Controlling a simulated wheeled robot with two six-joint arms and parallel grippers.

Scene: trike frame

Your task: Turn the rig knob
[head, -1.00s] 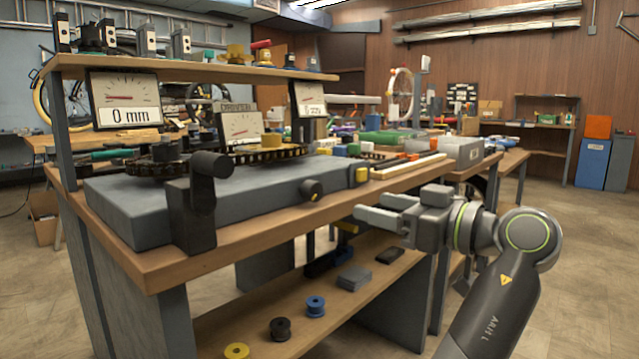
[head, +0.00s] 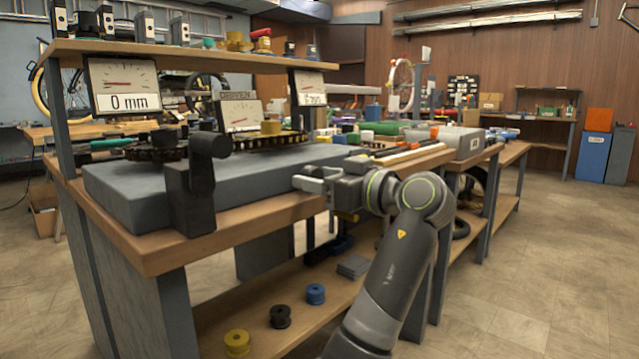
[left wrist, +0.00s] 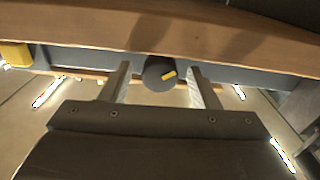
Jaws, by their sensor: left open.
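The rig knob (left wrist: 158,75) is a round dark knob with a yellow pointer mark, set on the front of the grey rig (head: 250,185). In the left wrist view it sits between the two fingers of my open left gripper (left wrist: 158,80), with a gap showing on both sides. The yellow mark is tilted, rising to the right. In the head view my left gripper (head: 304,178) is at the rig's front edge and hides the knob. I cannot tell how deep the fingers reach around it. My right gripper is not in view.
A black crank-like post (head: 192,190) stands at the rig's front left. A yellow block (left wrist: 15,55) sits to one side of the knob in the wrist view. Dials (head: 124,86) hang under the upper shelf. Spools (head: 280,316) lie on the lower shelf.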

